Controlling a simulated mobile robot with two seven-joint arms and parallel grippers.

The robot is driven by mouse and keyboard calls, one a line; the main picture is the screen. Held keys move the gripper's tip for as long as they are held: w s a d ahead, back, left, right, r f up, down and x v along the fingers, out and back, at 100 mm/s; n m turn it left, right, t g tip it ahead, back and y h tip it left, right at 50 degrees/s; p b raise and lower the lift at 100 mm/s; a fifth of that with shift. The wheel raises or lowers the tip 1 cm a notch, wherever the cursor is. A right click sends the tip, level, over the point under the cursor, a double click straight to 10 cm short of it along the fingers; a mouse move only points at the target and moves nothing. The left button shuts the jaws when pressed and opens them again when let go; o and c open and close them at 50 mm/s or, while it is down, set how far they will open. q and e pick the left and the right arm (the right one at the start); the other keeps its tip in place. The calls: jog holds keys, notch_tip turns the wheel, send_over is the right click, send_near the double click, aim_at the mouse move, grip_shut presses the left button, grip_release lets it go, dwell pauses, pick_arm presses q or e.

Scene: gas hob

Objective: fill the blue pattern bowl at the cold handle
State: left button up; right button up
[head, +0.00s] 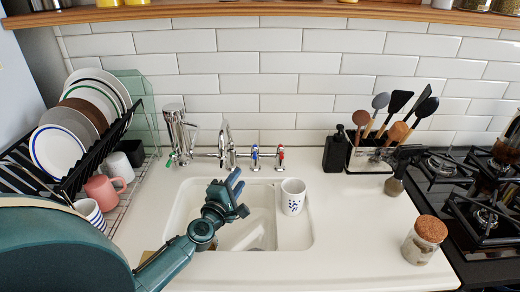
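The tap has a blue-marked handle (255,158) and a red-marked handle (280,158) on the wall side behind the sink. My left gripper (237,184) is over the sink, left of the vessel and apart from it, in front of the tap. Its fingers point toward the tap; their gap is unclear. It holds nothing that I can see. My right gripper is out of view.
A dish rack (128,188) with plates, a pink mug (104,191) and a striped cup (90,213) stands left. A black soap bottle (337,152), utensil holder (368,158) and corked jar (422,240) stand right, beside the hob (466,205).

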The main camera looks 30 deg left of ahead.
aim_at(255, 155)
pick_arm(q)
jog(key=w+b, duration=0.1)
jog(key=w, duration=0.3)
jog(key=w+a+b, duration=0.1)
jog(key=w, duration=0.3)
jog(key=w+a+b, duration=0.1)
jog(key=w, duration=0.2)
jog(key=shift+w+r, duration=0.1)
jog(key=shift+w, duration=0.3)
jog(key=shift+w+r, duration=0.1)
jog(key=shift+w, duration=0.25)
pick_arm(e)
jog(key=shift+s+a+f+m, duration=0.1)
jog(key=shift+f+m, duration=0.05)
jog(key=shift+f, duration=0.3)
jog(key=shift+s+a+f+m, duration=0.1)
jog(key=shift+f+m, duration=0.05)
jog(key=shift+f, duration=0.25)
pick_arm(q)
jog(key=shift+c, duration=0.5)
grip_shut()
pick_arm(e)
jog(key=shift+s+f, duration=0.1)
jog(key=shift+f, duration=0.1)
